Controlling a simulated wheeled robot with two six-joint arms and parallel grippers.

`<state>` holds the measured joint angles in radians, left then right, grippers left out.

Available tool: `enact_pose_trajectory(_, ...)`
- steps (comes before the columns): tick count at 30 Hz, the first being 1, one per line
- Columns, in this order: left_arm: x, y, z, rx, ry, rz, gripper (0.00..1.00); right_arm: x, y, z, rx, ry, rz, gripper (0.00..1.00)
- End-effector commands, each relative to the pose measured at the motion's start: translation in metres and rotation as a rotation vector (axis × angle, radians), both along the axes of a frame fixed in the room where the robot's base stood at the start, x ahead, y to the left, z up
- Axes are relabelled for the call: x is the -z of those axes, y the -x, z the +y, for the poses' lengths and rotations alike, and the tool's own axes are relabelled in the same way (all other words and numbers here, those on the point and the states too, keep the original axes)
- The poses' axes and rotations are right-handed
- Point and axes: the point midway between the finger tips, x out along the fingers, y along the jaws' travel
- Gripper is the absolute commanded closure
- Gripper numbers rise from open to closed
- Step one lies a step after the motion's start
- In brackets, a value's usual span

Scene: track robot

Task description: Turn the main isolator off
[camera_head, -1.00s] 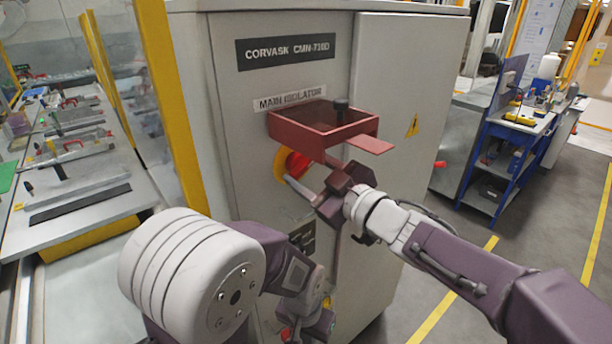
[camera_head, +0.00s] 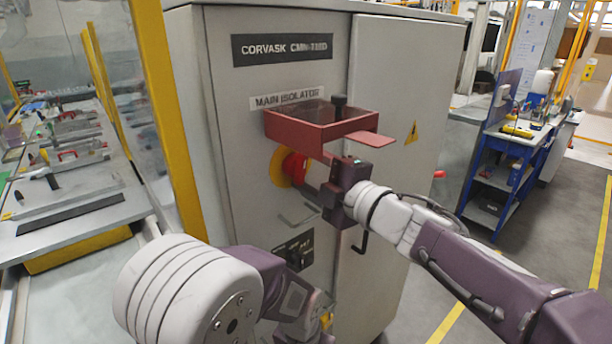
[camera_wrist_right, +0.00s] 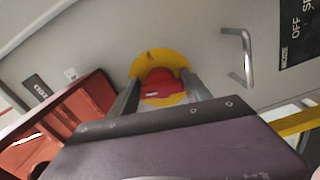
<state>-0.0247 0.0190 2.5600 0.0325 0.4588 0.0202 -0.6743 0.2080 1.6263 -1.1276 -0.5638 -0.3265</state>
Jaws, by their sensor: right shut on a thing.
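The main isolator is a red knob (camera_head: 294,167) on a round yellow plate (camera_head: 275,168), on the grey cabinet front below the "MAIN ISOLATOR" label (camera_head: 287,97). In the right wrist view, the red knob (camera_wrist_right: 161,82) sits between the two fingers, with the yellow plate (camera_wrist_right: 150,57) behind it. My right gripper (camera_head: 304,183) is shut on the knob; it also shows in the wrist view (camera_wrist_right: 161,91). My left arm fills the lower left of the head view. Its gripper (camera_head: 318,325) is low by the cabinet, mostly hidden, its fingers unclear.
A bent metal handle (camera_wrist_right: 246,57) is beside the isolator. A yellow post (camera_head: 166,110) stands left, a blue trolley (camera_head: 505,165) right.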

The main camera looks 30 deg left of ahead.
Motion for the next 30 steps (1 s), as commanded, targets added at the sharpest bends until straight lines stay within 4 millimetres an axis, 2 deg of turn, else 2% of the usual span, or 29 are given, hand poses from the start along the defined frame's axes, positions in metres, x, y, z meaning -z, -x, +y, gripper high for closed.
enact_pose_trajectory(10,0.0076,0.0000,-0.0001,0.000,0.000,0.000,1.00,0.0007,0.0002,0.0002,-0.001,0.059,-0.139,0.84)
enact_pose_trajectory(28,0.0086,0.0000,0.0000,0.000,0.000,0.000,1.00,0.0009,0.0001,0.0004,-0.002,0.075,-0.170,0.84)
enact_pose_trajectory(29,0.0086,0.0000,0.0000,0.000,0.000,0.000,1.00,0.0010,0.0001,0.0004,-0.002,0.075,-0.170,0.41)
enact_pose_trajectory(30,0.0086,0.0000,0.0000,0.000,0.000,0.000,1.00,0.0010,0.0001,0.0004,-0.002,0.075,-0.170,0.36)
